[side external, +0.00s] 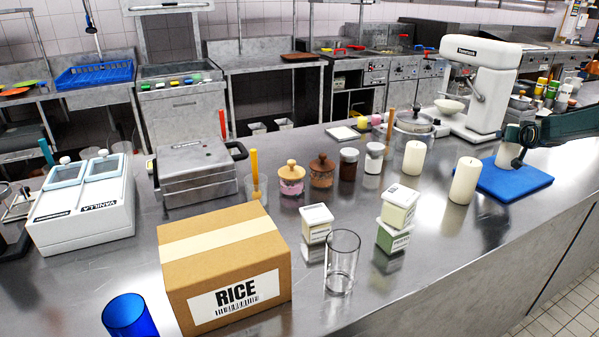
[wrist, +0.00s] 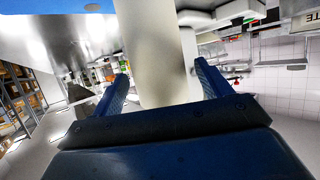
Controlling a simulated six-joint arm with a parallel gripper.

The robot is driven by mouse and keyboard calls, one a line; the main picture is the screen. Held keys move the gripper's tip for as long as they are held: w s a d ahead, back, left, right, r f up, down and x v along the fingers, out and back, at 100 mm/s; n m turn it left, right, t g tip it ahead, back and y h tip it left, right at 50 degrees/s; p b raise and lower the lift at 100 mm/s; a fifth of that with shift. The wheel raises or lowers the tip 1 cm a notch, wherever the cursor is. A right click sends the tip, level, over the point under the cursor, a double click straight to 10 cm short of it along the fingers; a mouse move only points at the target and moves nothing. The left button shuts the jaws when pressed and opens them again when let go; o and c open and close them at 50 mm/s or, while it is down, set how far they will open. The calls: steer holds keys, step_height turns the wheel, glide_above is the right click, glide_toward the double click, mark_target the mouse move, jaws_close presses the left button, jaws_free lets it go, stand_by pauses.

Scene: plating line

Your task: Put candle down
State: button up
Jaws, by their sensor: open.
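A white candle (side external: 507,155) stands upright at the back left of the blue board (side external: 530,187), partly hidden by my gripper (side external: 522,142). In the wrist view the candle (wrist: 152,45) is between my two open blue fingers (wrist: 163,78), with a visible gap at each side. A strip of the blue board (wrist: 12,14) shows at the top left there. Two more white candles stand on the steel counter: one with a wick (side external: 465,181) just left of the board, and one (side external: 414,158) farther left.
A white stand mixer (side external: 478,80) stands behind the board. Two stacked square tubs (side external: 397,217), an empty glass (side external: 342,262) and a rice box (side external: 222,265) are nearer the front. The board's front right is bare, close to the counter edge.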

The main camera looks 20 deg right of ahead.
steer(key=v, duration=1)
steer(key=shift+s+a, duration=0.15)
stand_by(0.6)
steer(key=s+a+r+n+y, duration=0.1)
steer(key=s+a+r+y, duration=0.2)
steer(key=a, duration=0.6)
steer(key=s+a+r+n, duration=0.2)
steer(key=a+r, duration=0.2)
steer(key=a, duration=0.4)
steer(key=s+a+r+n+y, duration=0.1)
steer(key=s+a+r+y, duration=0.2)
steer(key=a, duration=0.6)
steer(key=s+a+f+n+g+y, duration=0.1)
steer(key=s+a+n+g, duration=0.1)
steer(key=s+a, duration=0.6)
steer(key=s+a+f+n+g+y, duration=0.1)
steer(key=s+a+n+y, duration=0.1)
steer(key=s+a, duration=0.7)
steer(key=s+n, duration=0.1)
steer(key=s, duration=0.7)
steer(key=shift+a+f+g, duration=0.2)
steer(key=shift+f+g, duration=0.1)
steer(key=shift+g, duration=0.1)
steer(key=shift+o, duration=0.4)
steer(key=shift+w, duration=0.15)
